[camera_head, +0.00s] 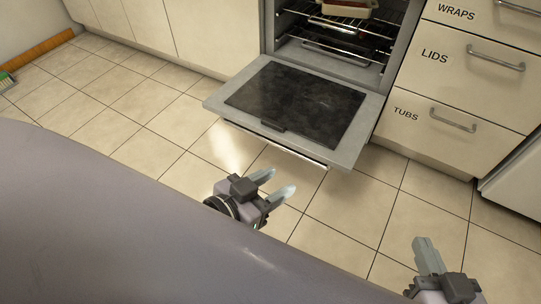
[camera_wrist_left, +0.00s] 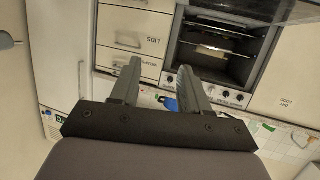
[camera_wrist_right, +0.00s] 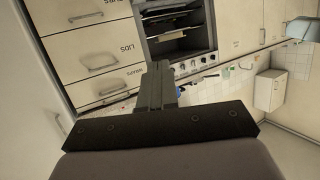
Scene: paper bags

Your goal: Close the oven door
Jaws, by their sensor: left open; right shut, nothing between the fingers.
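The oven door (camera_head: 295,103) is folded down and lies about level in front of the open oven (camera_head: 345,45). It is a grey frame with a dark glass panel, with its handle along the front edge. My left gripper (camera_head: 279,182) is open and empty, in front of the door's front edge and apart from it in the picture. My right gripper (camera_head: 424,243) is shut and empty, further right and nearer to me. The oven's inside also shows, upside down, in the left wrist view (camera_wrist_left: 215,45) and in the right wrist view (camera_wrist_right: 175,22).
A dish (camera_head: 346,8) sits on a rack inside the oven. Drawers marked WRAPS, LIDS (camera_head: 465,65) and TUBS stand right of the oven, with protruding handles. Pale cabinets (camera_head: 190,35) stand to the left. The tiled floor (camera_head: 150,100) around the door is clear.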

